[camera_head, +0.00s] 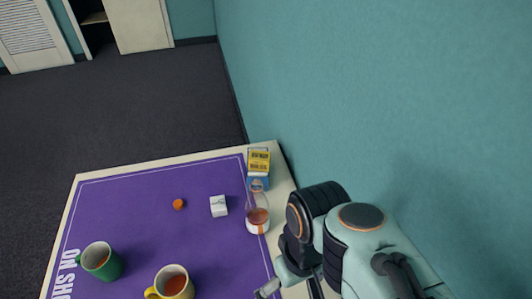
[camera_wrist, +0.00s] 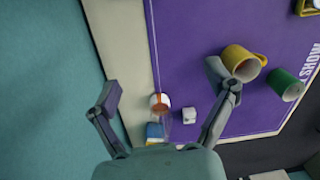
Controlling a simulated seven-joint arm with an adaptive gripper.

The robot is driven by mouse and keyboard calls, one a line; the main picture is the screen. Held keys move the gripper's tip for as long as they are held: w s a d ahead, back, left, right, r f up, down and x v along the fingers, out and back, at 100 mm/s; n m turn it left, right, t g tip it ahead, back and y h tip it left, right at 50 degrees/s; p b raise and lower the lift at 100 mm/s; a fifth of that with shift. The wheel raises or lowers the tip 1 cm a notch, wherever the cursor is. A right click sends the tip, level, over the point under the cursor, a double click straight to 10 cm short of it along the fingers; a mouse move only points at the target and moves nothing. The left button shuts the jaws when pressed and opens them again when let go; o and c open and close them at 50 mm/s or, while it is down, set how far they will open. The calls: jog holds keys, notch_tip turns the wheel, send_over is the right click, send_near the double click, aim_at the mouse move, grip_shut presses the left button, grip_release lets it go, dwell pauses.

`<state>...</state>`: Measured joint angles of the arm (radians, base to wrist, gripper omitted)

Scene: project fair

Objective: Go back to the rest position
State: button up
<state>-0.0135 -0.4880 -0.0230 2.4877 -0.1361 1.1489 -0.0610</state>
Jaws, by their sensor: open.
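My gripper shows in the wrist view (camera_wrist: 165,86) with its two fingers spread wide and nothing between them. It is above the table's edge strip, and its right finger overlaps the yellow mug in the picture; I cannot tell if they touch. In the head view, part of my gripper (camera_head: 268,289) shows at the bottom, by the table's right side; the rest is hidden by my arm or cut off. The table (camera_head: 125,225) has a purple top with a pale border.
A yellow mug (camera_head: 174,284) and a green mug (camera_head: 101,261) stand at the front left. A white cube (camera_head: 219,206), an orange piece (camera_head: 179,204), a cup with reddish contents (camera_head: 258,220) and a yellow-and-blue box (camera_head: 258,168) are farther back. A teal wall (camera_head: 370,90) rises at right.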

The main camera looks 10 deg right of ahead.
jog(key=shift+s+f+m, duration=0.2)
jog(key=shift+s+f, duration=0.05)
jog(key=shift+s, duration=0.25)
jog(key=shift+s+f+m, duration=0.2)
jog(key=shift+s, duration=0.3)
dwell(0.5)
